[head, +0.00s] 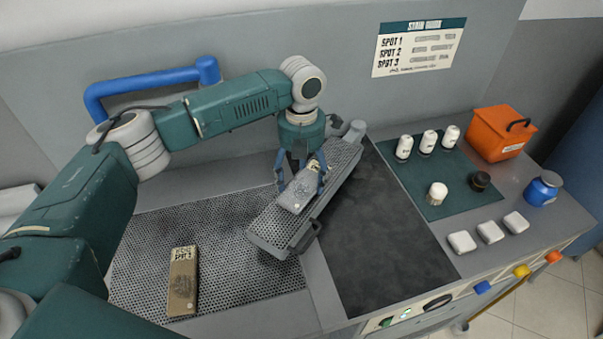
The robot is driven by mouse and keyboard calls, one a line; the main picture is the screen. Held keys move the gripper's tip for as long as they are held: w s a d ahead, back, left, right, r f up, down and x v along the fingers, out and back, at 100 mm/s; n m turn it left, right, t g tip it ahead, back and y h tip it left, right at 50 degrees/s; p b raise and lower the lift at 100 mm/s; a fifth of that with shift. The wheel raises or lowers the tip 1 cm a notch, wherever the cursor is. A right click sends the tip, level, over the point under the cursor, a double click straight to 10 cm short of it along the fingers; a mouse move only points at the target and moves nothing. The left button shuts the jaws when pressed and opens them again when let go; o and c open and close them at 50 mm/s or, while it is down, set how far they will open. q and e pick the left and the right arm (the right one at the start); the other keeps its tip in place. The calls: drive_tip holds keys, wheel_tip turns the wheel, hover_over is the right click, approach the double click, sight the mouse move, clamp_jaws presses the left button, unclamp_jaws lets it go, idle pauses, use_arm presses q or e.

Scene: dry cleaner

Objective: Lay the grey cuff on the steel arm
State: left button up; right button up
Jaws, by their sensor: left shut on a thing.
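The grey cuff (295,197) is a flat grey piece with a pale label at its upper end. It is at the perforated steel arm (272,225), a long narrow board set at a slant with a dark handle at its near end. My left gripper (301,182) comes down from above with its blue fingers on either side of the cuff, shut on it. The cuff looks to be over or on the steel arm's surface; I cannot tell whether it touches. My right gripper is not in view.
A tan cuff marked as a spot (183,281) lies on the perforated table (140,260). A dark pad (375,240) lies right of the steel arm. White bottles (428,142) stand on a green mat, with an orange box (500,133) and blue jar (543,188) beyond.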

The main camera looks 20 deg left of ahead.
sight(302, 181)
use_arm(q)
drive_tip(key=shift+f, duration=0.15)
drive_tip(key=o, duration=1)
drive_tip(key=shift+o, duration=0.2)
drive_tip(key=shift+r+b, duration=0.3)
drive_tip(key=shift+r, duration=0.1)
wheel_tip(302, 181, up, 11)
drive_tip(key=b, duration=0.3)
drive_tip(key=shift+r, duration=0.2)
drive_tip(key=shift+d, duration=0.1)
